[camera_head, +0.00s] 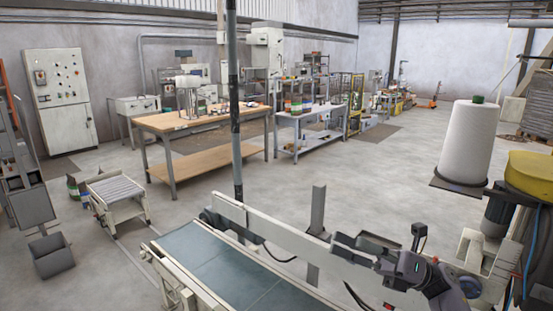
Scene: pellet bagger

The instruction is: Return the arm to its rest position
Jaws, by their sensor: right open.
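My right gripper (345,246) comes in from the lower right, with its dark fingers pointing left. It is open, and nothing shows between its fingers. It shows in front of the pale side rail (275,229) of a conveyor; I cannot tell how close it is to the rail. My right arm (435,283) bends down out of the bottom of the view. My left gripper and left arm are not in view.
The blue-grey conveyor belt (215,262) lies left of my gripper. A grey upright post (317,215) rises beside the rail. A large white roll (468,142) stands at right near a yellow-topped machine (530,175).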

